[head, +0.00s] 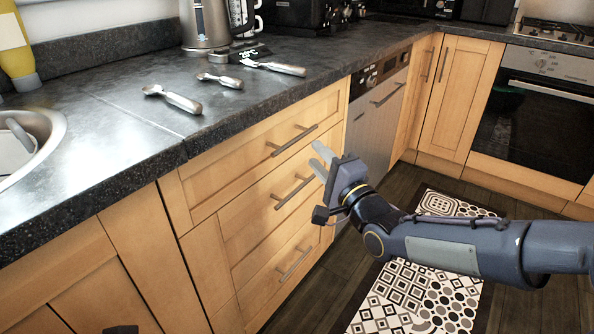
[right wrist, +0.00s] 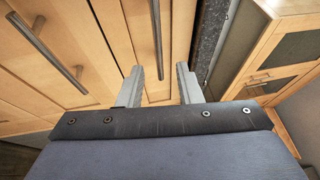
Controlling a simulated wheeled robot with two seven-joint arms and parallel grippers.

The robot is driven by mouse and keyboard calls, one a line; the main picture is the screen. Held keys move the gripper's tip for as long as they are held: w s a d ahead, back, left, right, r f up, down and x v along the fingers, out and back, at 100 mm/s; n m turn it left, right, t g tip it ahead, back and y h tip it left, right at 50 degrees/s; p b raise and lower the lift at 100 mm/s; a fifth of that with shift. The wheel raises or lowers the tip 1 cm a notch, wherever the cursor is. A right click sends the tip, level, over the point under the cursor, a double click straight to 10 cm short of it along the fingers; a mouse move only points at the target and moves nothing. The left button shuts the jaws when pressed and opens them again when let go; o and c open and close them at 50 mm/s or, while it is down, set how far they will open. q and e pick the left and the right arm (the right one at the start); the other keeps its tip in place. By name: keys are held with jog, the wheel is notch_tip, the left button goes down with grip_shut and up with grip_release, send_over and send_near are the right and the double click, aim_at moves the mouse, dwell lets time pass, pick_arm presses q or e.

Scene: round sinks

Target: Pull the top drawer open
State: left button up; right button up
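The top drawer (head: 245,165) is a light wooden front under the dark counter, flush with the cabinet. Its metal bar handle (head: 295,140) is fully visible. My right gripper (head: 319,158) is open and empty, its grey fingers pointing at the drawers, just right of and slightly below that handle. In the right wrist view, a bar handle (right wrist: 157,38), which looks like the top drawer's, lines up between the spread fingers (right wrist: 161,84), beyond their tips and apart from them. My left gripper cannot be made out.
Below are a middle drawer handle (head: 293,192) and a bottom one (head: 295,264). The dark counter (head: 130,115) overhangs the drawers and carries several utensils, a kettle (head: 210,22) and a sink (head: 45,130). A dishwasher (head: 375,125) stands right of the drawers. A patterned mat (head: 425,295) lies on the floor.

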aim_at(297, 137)
jog(key=shift+y, duration=0.3)
jog(key=x, duration=0.4)
jog(key=b+x, duration=0.1)
jog(key=x, duration=0.3)
jog(key=shift+a+f, duration=0.15)
jog(key=shift+a, duration=0.15)
jog(key=shift+s, duration=0.1)
jog(key=shift+c, duration=0.3)
grip_shut()
